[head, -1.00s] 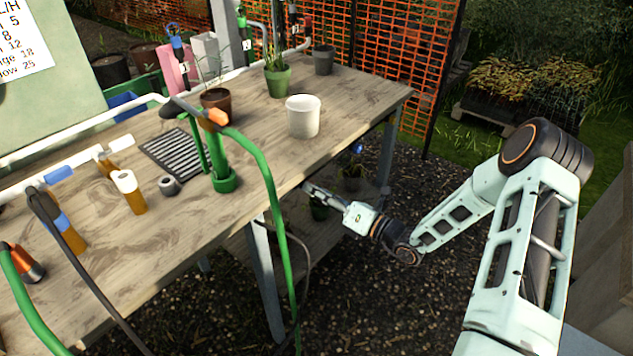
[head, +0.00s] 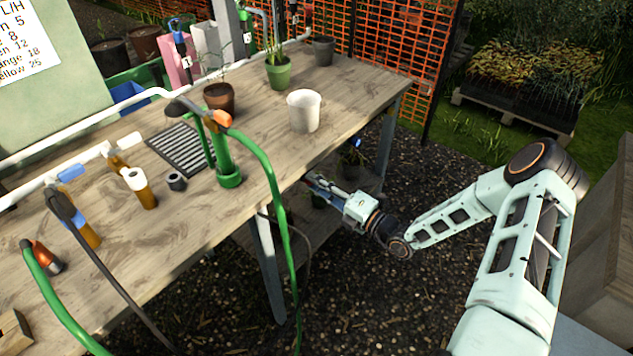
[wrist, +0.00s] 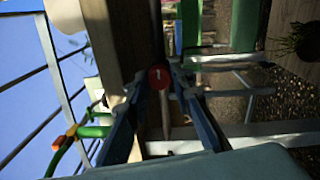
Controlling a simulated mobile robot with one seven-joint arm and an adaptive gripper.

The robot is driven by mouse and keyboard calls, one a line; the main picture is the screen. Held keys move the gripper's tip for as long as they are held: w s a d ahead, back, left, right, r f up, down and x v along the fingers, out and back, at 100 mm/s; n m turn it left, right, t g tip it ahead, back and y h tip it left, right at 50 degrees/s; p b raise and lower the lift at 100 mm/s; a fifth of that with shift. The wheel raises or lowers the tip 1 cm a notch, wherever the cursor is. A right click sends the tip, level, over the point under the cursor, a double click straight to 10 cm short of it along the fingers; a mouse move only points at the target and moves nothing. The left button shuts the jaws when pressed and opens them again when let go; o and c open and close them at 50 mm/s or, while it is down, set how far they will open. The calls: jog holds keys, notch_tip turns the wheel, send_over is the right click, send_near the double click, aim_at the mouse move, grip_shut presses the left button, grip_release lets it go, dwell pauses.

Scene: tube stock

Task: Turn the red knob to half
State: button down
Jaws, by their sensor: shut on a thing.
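In the head view my gripper (head: 312,183) reaches low under the front edge of the wooden bench (head: 255,205). The knob cannot be made out clearly there. I cannot read its angle against any scale.
On the bench stand a white pot (head: 304,113), a green pump-like tube (head: 225,160) with a green hose, and several plant pots. The bench leg (head: 265,275) and hanging hoses are left of my gripper. Gravel ground (head: 380,300) lies open in front.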

dwell(0.4)
jog(key=c, duration=1.7)
grip_release()
jog(key=v, duration=1.2)
jog(key=shift+f, duration=0.1)
